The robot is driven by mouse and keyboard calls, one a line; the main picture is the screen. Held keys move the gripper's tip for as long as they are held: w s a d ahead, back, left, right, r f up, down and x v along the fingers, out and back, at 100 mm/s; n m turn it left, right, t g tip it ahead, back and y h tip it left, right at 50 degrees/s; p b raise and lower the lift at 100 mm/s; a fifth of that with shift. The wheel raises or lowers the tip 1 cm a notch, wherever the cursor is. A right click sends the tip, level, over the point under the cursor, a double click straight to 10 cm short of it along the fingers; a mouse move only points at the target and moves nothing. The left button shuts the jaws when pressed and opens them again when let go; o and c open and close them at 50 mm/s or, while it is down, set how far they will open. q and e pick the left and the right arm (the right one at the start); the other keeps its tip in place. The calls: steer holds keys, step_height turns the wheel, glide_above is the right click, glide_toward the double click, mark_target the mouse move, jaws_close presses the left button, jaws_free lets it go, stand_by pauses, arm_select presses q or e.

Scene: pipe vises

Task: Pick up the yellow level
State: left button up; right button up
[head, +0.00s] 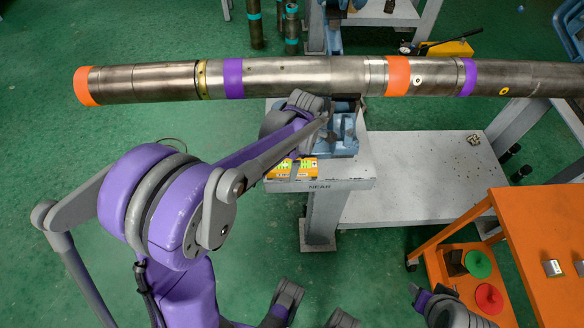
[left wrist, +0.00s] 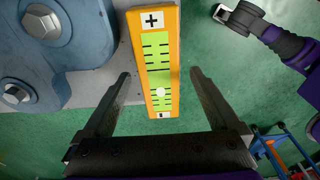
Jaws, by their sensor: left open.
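The yellow level (head: 292,168) lies at the near edge of the grey vise stand, in front of the blue vise. In the left wrist view the level (left wrist: 158,60) has a yellow frame, a green scale and a plus mark. My left gripper (head: 297,160) is over the level, partly hiding it. In the left wrist view its fingers (left wrist: 160,76) are open, one on each side of the level, with gaps visible on both sides. Part of my right arm (head: 440,305) shows at the lower right; its jaws cannot be made out.
A long steel pipe (head: 300,76) with orange and purple bands rests across the blue vise (head: 343,132), just behind my left gripper. An orange cart (head: 540,235) stands at the right. Green floor (head: 60,150) is clear at the left.

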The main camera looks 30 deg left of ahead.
arm_select(q)
steer(key=shift+f, duration=0.7)
jaws_close()
